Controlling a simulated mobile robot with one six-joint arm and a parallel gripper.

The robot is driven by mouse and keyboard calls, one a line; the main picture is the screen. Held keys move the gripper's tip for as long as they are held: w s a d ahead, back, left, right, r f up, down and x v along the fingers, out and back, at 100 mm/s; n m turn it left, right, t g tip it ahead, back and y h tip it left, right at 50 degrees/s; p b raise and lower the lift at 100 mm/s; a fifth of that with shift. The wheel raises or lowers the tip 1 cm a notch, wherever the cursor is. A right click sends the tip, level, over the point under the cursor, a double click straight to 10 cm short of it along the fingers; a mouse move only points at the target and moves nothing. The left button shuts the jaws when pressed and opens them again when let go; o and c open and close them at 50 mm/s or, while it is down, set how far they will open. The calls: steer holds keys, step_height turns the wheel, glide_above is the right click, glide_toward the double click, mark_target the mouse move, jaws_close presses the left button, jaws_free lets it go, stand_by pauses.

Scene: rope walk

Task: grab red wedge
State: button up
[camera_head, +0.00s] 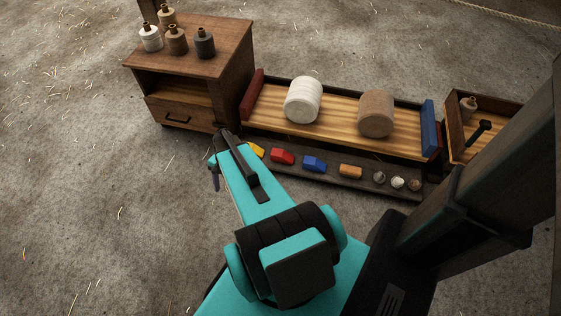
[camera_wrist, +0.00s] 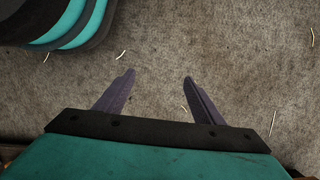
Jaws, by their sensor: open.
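The red wedge (camera_head: 282,156) lies on a dark low shelf (camera_head: 330,176) in the head view, between a yellow wedge (camera_head: 257,150) on its left and a blue wedge (camera_head: 314,164) on its right. In the head view my gripper (camera_head: 215,180) hangs left of the shelf, partly hidden by my arm. In the wrist view my gripper (camera_wrist: 159,88) has its two purple fingers well apart, with only bare floor between and beyond them. The red wedge does not show in the wrist view.
An orange block (camera_head: 350,171) and several small round pieces (camera_head: 397,183) lie farther right on the shelf. Behind it, a wooden tray (camera_head: 340,112) holds two spools. A cabinet (camera_head: 190,80) with bottles stands at left. A wooden box (camera_head: 456,125) is at right. Left floor is clear.

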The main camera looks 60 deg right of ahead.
steer(key=d+f+m+t+b, duration=0.25)
steer(key=d+m+b, duration=0.25)
steer(key=d, duration=0.7)
steer(key=m+t+h+b, duration=0.2)
steer(key=m+t+b, duration=0.1)
steer(key=m+b, duration=0.7)
glide_toward(283, 153)
steer(key=r+m, duration=0.1)
steer(key=r, duration=0.1)
steer(key=shift+s+d+r+p, duration=0.1)
steer(key=shift+s+d+p, duration=0.05)
steer(key=shift+s+p, duration=0.15)
steer(key=shift+w, duration=0.1)
steer(key=b+x, duration=0.3)
steer(key=x, duration=0.5)
steer(key=shift+w+f, duration=0.1)
steer(key=shift+f, duration=0.2)
